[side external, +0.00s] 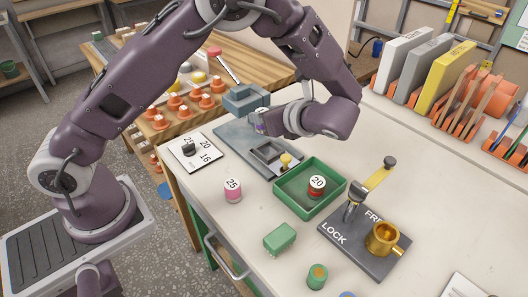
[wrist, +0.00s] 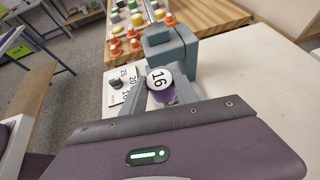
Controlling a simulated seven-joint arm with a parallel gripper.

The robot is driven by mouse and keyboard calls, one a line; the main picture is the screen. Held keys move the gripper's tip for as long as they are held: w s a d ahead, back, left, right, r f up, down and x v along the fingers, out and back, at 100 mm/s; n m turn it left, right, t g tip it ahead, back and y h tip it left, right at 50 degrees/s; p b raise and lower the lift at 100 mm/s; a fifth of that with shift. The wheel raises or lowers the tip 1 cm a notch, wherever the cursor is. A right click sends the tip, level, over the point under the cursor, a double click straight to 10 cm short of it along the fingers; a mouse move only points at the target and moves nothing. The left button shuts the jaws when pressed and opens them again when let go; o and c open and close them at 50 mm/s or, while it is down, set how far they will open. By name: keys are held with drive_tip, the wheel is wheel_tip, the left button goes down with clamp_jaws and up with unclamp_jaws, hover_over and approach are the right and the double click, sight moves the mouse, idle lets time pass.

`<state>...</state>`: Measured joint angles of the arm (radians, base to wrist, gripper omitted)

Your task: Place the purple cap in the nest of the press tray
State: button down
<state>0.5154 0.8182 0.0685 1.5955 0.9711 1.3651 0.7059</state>
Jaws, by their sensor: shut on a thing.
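The purple cap (wrist: 164,97), its white top marked 16, is between the fingers of my gripper (wrist: 161,95) in the wrist view. In the side external view my gripper (side external: 261,122) is above the back part of the press tray (side external: 228,137), and the cap is mostly hidden by the fingers. The tray is a flat grey-blue plate. A raised square frame, seemingly the nest (side external: 267,152), is on its front part, with a yellow knob (side external: 286,159) beside it. The blue-grey press block (side external: 245,98) stands at the plate's back end. I cannot tell whether the cap touches the plate.
A dial card (side external: 196,152) lies left of the tray. A pink cap (side external: 233,190) marked 25 stands in front. A green bin (side external: 300,207) holds a red cap (side external: 316,187) marked 20. A LOCK/FREE fixture (side external: 365,240) stands front right. Racks line the back right.

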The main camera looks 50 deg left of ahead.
drive_tip(key=f, duration=0.3)
drive_tip(key=w+f, duration=0.1)
drive_tip(key=f, duration=0.2)
drive_tip(key=w+f, duration=0.1)
drive_tip(key=f, duration=0.2)
drive_tip(key=shift+w+a, duration=0.15)
drive_tip(key=shift+w, duration=0.1)
drive_tip(key=c, duration=0.9)
unclamp_jaws()
drive_tip(key=shift+f, duration=0.15)
drive_tip(key=shift+c, duration=0.2)
